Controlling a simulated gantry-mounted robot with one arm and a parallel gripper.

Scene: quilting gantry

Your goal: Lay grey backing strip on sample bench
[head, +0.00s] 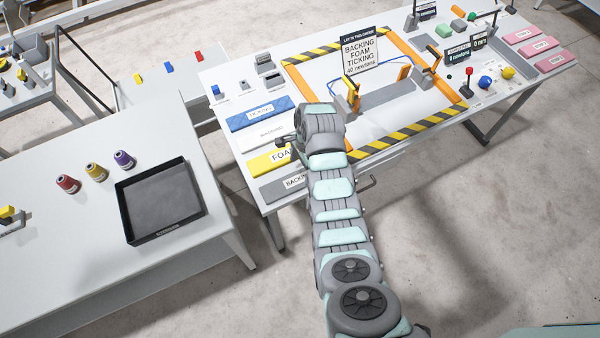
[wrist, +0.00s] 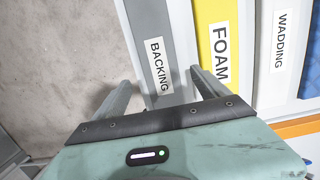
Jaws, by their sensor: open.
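The grey backing strip (head: 271,190) lies flat at the near left end of the bench (head: 385,118), with a white BACKING label. It also shows in the wrist view (wrist: 146,22). My gripper (wrist: 160,79) is open and empty, its two fingers on either side of the strip's line in the wrist view. How far above the strip they are, I cannot tell. In the head view my gripper (head: 287,143) is by the yellow foam strip, and my arm covers the backing strip's right end.
Beside the backing strip lie the yellow foam strip (head: 262,162), the white wadding strip (head: 262,136) and the blue ticking strip (head: 255,115). A hazard-striped frame (head: 410,131) with orange sides encloses an open area holding a sign (head: 359,55) and orange-and-blue fixtures. A dark tray (head: 160,202) stands on the left table.

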